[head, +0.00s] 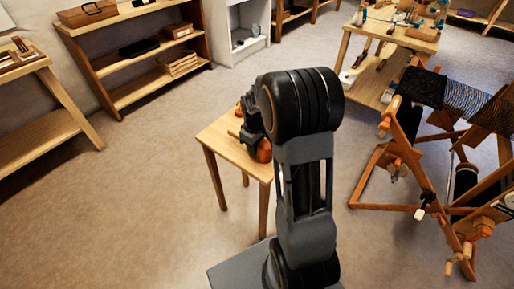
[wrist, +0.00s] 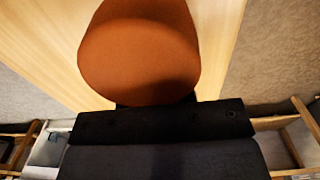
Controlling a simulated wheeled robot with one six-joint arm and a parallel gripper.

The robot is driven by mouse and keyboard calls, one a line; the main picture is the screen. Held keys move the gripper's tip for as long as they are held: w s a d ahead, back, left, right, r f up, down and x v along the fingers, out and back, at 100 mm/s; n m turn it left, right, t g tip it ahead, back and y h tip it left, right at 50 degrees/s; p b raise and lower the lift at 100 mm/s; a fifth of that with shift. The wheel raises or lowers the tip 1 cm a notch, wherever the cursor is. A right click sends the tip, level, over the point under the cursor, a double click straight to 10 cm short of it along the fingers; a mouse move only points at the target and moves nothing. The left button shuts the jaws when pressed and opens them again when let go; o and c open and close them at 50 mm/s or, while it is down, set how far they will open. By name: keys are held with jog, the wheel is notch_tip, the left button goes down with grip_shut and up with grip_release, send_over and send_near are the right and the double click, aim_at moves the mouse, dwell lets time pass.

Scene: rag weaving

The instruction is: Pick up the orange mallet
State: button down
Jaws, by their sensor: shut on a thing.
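The orange mallet (wrist: 140,52) fills the upper middle of the wrist view, its rounded orange end close to the camera. My gripper (wrist: 156,101) shows as dark jaws right below it and is shut on the mallet. In the head view my gripper (head: 252,133) is over the small wooden table (head: 214,137), partly hidden by my own arm. An orange rounded part (head: 264,150) shows just beside the jaws there. The mallet's handle is hidden, and I cannot tell whether the mallet touches the tabletop.
A wooden loom (head: 405,150) stands on the floor to the right. A worktable (head: 366,88) with tools and spools is at the back right. Wooden shelves (head: 140,60) line the back left, with a bench (head: 40,135) at far left. Open floor lies left of the small table.

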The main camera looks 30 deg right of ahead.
aim_at(261, 146)
jog(key=shift+r, duration=0.45)
notch_tip(261, 146, up, 2)
jog(key=shift+r+p, duration=0.2)
jog(key=shift+p, duration=0.2)
jog(key=s+r, duration=0.2)
jog(key=s+r+p, duration=0.1)
jog(key=s+r, duration=0.1)
jog(key=r, duration=0.1)
jog(key=shift+d, duration=0.2)
jog(key=s+r+p, duration=0.1)
jog(key=s+r, duration=0.3)
jog(key=s, duration=0.6)
jog(key=shift+d+r+p, duration=0.25)
jog(key=shift+d+p, duration=0.1)
jog(key=shift+d, duration=0.05)
jog(key=c, duration=1.5)
grip_release()
grip_shut()
